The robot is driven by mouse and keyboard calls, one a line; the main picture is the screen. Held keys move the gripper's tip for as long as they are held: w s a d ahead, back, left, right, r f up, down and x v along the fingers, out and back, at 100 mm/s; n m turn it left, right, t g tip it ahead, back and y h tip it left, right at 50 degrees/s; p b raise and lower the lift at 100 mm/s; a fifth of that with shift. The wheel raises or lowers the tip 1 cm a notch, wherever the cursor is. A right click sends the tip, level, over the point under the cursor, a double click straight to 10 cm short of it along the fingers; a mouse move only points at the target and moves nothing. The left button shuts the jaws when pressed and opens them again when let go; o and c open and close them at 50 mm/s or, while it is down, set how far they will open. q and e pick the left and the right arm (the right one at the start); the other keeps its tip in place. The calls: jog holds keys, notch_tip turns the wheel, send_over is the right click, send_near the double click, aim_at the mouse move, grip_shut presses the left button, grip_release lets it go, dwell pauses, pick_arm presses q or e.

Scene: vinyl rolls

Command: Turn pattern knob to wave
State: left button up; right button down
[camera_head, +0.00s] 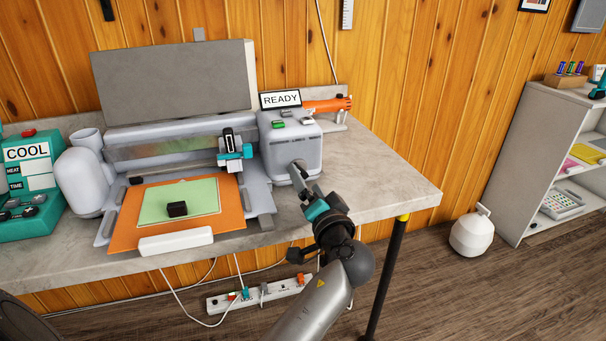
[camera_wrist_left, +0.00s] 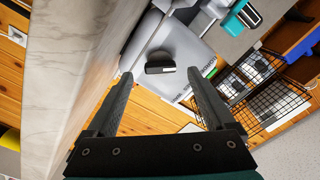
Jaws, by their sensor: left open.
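A grey cutting machine (camera_head: 150,133) stands on the table, with a grey housing (camera_head: 296,145) at its right end. A small display (camera_head: 280,99) above the housing reads READY. In the left wrist view a dark, bar-shaped knob (camera_wrist_left: 160,64) sticks out of the grey housing (camera_wrist_left: 178,42). My left gripper (camera_head: 303,180) is at the front of the housing and hides much of that spot in the head view. In the wrist view its open fingers (camera_wrist_left: 160,76) lie on either side of the knob, with gaps showing; nothing is gripped. My right gripper is not in view.
The table (camera_head: 385,185) is clear right of the housing. An orange mat (camera_head: 125,232) with a green sheet and a black block lies left of my gripper. A teal press (camera_head: 28,170) reading COOL stands far left.

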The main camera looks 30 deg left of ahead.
pick_arm(q)
jog(key=p+v, duration=0.1)
jog(key=v, duration=1)
jog(key=shift+s+d, duration=0.3)
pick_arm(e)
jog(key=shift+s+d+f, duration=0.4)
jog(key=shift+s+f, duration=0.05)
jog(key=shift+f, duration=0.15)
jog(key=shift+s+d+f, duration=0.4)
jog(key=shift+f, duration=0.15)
